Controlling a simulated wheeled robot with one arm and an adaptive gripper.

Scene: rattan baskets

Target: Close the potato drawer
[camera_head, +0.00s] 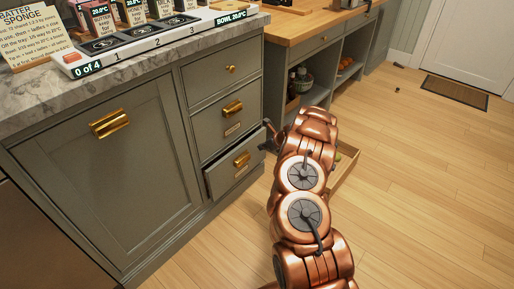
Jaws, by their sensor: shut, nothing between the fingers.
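A low grey-green drawer (235,168) with a brass cup handle (242,160) is at the bottom of the near cabinet. Its front stands slightly out from the cabinet. A light wooden open box or pulled-out drawer (346,178) shows low behind my arm, with a small yellow-green item in it; my arm hides much of it. No label lets me tell which is the potato drawer. My gripper (267,136) is shut and empty, beside the upper right corner of the grey-green drawer. I cannot tell whether it touches the drawer.
Two shut drawers (222,72) sit above the low drawer, and a large cabinet door (105,170) is to the left. A wooden-topped counter (310,20) with open shelves stands behind.

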